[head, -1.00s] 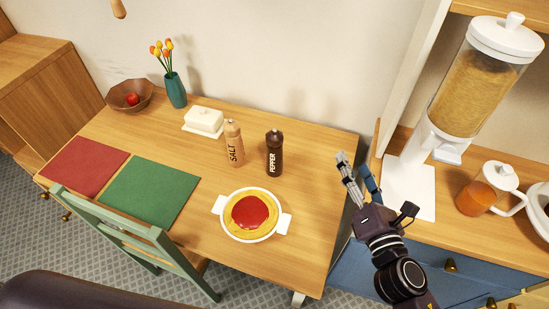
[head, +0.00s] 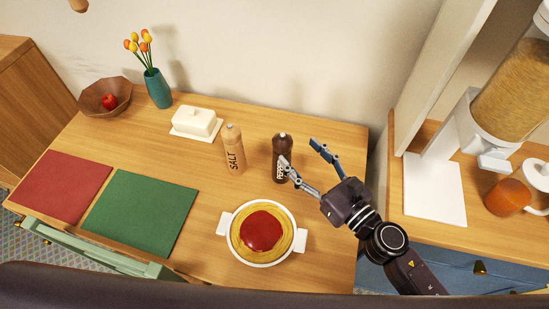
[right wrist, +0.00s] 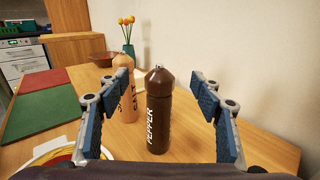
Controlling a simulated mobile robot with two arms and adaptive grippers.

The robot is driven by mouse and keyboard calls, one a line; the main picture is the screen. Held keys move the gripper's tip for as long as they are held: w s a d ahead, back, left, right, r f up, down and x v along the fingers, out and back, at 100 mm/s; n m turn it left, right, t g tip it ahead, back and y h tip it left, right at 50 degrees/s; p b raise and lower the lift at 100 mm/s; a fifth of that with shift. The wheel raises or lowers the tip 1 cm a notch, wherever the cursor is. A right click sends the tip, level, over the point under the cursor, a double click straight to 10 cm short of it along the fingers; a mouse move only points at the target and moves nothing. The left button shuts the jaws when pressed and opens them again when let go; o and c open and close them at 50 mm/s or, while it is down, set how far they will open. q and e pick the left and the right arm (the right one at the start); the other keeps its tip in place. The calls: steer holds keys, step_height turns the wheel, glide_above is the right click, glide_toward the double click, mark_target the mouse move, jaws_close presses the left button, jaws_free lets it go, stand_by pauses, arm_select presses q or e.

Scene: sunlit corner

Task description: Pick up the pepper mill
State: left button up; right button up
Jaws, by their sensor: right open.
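The dark brown pepper mill (head: 282,158) stands upright on the wooden table, right of the salt mill, with its lower right side partly covered by a finger in the head view. In the right wrist view the pepper mill (right wrist: 159,115) stands ahead, between my two fingers, with its white PEPPER lettering showing. My right gripper (head: 301,157) is open and empty, just to the right of the mill, its fingers pointing towards it. The fingers also frame the right wrist view (right wrist: 162,110). I cannot tell whether a finger touches the mill. My left gripper is not in view.
The light wood salt mill (head: 234,150) stands close left of the pepper mill. A white dish of pasta with red sauce (head: 262,260) sits in front. A butter dish (head: 196,123) and a teal vase (head: 158,89) stand behind left. A counter with a cereal dispenser (head: 481,128) is at right.

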mark_target(288, 157)
step_height(288, 157, down, 3)
steer(key=b, duration=0.2)
steer(key=shift+f+b, duration=0.15)
steer(key=shift+b, duration=0.2)
steer(key=shift+w+a+f+b, duration=0.1)
steer(key=shift+f+b, duration=0.55)
steer(key=shift+w+a+f+b, duration=0.1)
steer(key=shift+f+b, duration=0.5)
steer(key=shift+d+f+b, duration=0.1)
steer(key=shift+f+b, duration=0.3)
steer(key=shift+f, duration=0.15)
step_height(288, 157, down, 8)
steer(key=b, duration=0.3)
steer(key=shift+r, duration=0.2)
steer(key=shift+w+a+r+p, duration=0.3)
steer(key=shift+w+r, duration=0.05)
steer(key=shift+w+a, duration=0.3)
steer(key=shift+w, duration=0.05)
steer(key=p+x, duration=0.1)
steer(key=x, duration=0.4)
steer(key=shift+w+a+f, duration=0.1)
steer(key=shift+w+a, duration=0.15)
steer(key=shift+w, duration=0.05)
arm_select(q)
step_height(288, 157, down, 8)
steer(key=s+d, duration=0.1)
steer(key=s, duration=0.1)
